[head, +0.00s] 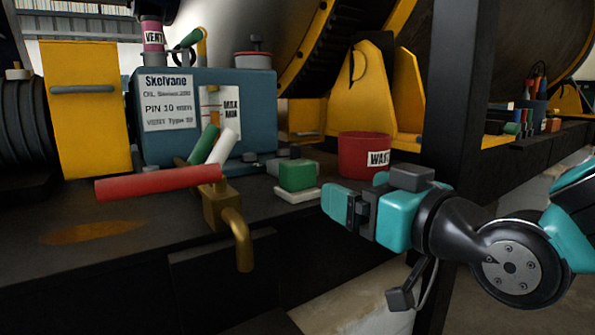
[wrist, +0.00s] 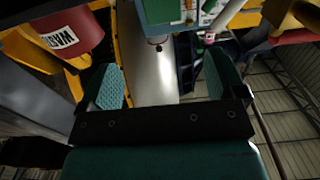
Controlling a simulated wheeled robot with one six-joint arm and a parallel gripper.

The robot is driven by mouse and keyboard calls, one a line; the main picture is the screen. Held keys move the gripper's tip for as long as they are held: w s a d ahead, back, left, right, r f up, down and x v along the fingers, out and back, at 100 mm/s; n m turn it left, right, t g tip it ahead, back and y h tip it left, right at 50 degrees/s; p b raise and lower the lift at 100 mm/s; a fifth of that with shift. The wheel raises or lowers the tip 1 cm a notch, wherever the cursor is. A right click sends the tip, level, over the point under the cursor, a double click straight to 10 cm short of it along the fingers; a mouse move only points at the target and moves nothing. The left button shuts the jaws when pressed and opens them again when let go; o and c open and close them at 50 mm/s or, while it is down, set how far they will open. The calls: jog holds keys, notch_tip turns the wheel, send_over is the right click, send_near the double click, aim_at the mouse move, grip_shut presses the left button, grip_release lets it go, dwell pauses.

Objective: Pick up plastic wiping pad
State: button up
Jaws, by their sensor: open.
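A green block (head: 297,174) sits on a flat white pad (head: 298,194) on the dark bench, in the middle of the head view. I cannot tell for sure which of the two is the wiping pad. My gripper (head: 340,205) is just right of and slightly nearer than them, pointing left, apart from them. In the wrist view, its two teal fingers (wrist: 165,85) stand wide apart with nothing between them. A green face (wrist: 161,10) shows at the top edge of that view, beyond the fingers, and is partly cut off.
A red waste bin (head: 364,155) stands behind my gripper; it also shows in the wrist view (wrist: 66,28). A brass tap (head: 222,205) and red handle (head: 160,183) jut out at left. A blue oil box (head: 245,110) stands behind. A dark post (head: 458,90) rises at right.

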aim_at(304, 170)
jog(key=p+x, duration=0.8)
jog(key=p, duration=0.3)
jog(key=shift+w+a+r+p, duration=0.2)
jog(key=shift+w+p, duration=0.05)
jog(key=shift+p, duration=0.05)
jog(key=shift+w+a+f, duration=0.15)
jog(key=shift+w+a, duration=0.1)
jog(key=shift+w, duration=0.1)
jog(key=shift+w+a+r+p, duration=0.25)
jog(key=shift+w+a+p, duration=0.1)
jog(key=shift+p, duration=0.7)
jog(key=p+x, duration=0.3)
jog(key=p, duration=0.1)
jog(key=shift+a+p, duration=0.25)
jog(key=shift+p, duration=0.1)
jog(key=shift+w+a+f, duration=0.2)
jog(key=shift+w, duration=0.15)
jog(key=shift+c, duration=0.4)
